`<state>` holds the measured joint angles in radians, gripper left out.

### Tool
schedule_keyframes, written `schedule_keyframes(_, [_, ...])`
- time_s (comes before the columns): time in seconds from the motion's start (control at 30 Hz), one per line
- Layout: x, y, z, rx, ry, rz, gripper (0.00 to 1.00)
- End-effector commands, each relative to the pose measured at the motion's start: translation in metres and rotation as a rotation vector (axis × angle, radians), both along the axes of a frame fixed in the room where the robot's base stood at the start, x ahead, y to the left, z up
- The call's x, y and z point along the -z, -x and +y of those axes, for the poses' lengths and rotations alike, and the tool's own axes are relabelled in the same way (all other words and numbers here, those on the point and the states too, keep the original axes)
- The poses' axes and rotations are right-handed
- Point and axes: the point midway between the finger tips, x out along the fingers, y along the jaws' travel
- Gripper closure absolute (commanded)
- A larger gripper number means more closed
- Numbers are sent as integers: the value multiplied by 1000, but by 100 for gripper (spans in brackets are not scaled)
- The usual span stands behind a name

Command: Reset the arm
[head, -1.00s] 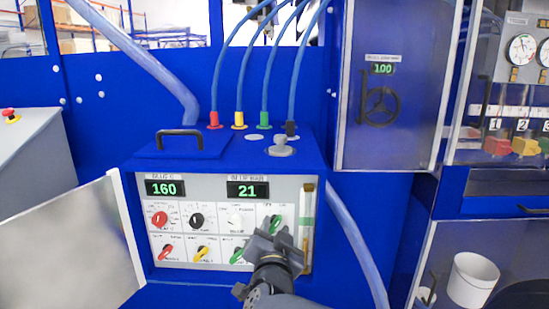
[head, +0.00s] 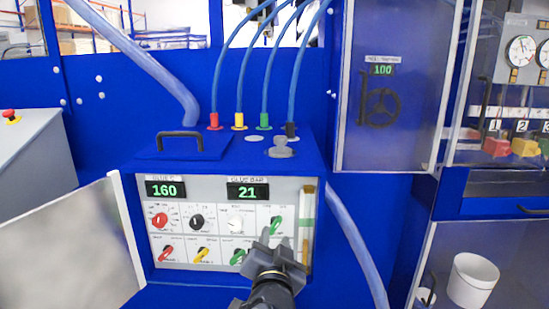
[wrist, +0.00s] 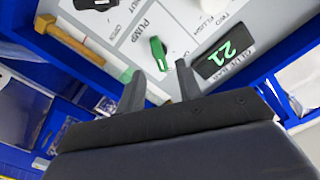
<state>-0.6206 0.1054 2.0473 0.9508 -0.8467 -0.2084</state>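My gripper (head: 272,236) is in front of the lower right of the control panel (head: 232,264) in the head view. Its two dark fingers are spread apart and empty; they also show in the wrist view (wrist: 160,76). The upper green knob (head: 276,225) is just above the fingertips. In the wrist view a green knob (wrist: 158,53) lies beyond the gap between the fingers. It appears apart from them, though the exact distance is hard to judge. The lower green knob (head: 238,257) is left of my gripper.
Displays read 160 (head: 165,188) and 21 (head: 247,190). An open metal door (head: 75,250) stands left of the panel. A sight tube (head: 308,222) runs along its right edge. A blue hose (head: 355,245) hangs to the right, with a white bucket (head: 472,280) beyond.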

Motion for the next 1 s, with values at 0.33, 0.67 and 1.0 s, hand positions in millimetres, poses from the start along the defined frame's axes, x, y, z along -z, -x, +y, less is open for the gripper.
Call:
schedule_keyframes(0.33, [-6, -45, -1, -2, 130, 7, 66])
schedule_keyframes(0.67, [-6, -45, 1, -3, 456, 18, 66])
schedule_keyframes(1.0, [-3, -45, 2, -2, 682, 24, 66])
